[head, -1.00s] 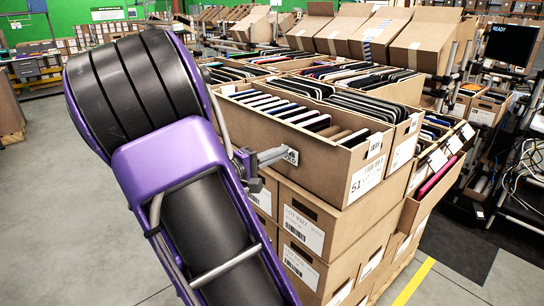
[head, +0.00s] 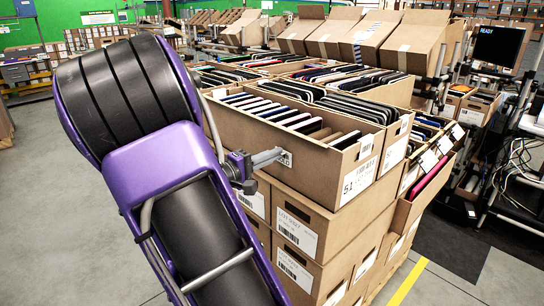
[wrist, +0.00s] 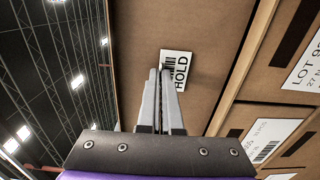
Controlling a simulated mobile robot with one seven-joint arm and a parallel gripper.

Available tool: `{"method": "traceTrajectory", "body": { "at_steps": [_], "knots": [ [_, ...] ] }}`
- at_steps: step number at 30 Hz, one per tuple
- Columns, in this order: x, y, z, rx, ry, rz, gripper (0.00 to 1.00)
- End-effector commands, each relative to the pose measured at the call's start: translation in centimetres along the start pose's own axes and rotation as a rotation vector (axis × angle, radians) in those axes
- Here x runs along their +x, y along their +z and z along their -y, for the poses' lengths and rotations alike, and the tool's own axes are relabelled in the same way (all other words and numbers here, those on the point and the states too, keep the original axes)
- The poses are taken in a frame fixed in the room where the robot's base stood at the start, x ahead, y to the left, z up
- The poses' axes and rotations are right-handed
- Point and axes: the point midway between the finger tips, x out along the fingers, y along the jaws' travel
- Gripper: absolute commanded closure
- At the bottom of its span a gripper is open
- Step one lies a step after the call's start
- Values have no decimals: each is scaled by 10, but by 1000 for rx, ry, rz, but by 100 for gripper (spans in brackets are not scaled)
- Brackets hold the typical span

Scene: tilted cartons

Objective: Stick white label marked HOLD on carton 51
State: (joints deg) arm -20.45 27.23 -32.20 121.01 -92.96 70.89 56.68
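Carton 51 (head: 312,165) is an open-topped brown box on the top layer of a stack, filled with flat dark and coloured items. A white tag reading 51 (head: 357,181) is on its right end. The white HOLD label (wrist: 180,66) has a barcode and lies against the plain long side of this carton, roughly flat to it; it shows small in the head view (head: 286,161). My gripper (wrist: 160,72) has its two fingers almost together, their tips at the label and covering part of its edge. The exact contact between fingertips, label and cardboard is hidden.
More tagged cartons (head: 300,225) are stacked directly below. Several tilted open cartons (head: 365,35) stand behind on a rack. A monitor stand with loose cables (head: 520,155) is at the right. Floor at the front left is clear.

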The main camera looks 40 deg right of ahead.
Motion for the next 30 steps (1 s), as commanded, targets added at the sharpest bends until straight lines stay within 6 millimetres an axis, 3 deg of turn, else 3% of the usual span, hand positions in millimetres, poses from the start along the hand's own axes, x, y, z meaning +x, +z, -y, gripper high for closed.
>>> {"method": "traceTrajectory", "body": {
  "at_steps": [13,20,30],
  "knots": [
    [2,0,0,0,0,1,100],
    [2,0,0,0,0,1,63],
    [-2,0,0,0,-1,-1,63]
  ]
}}
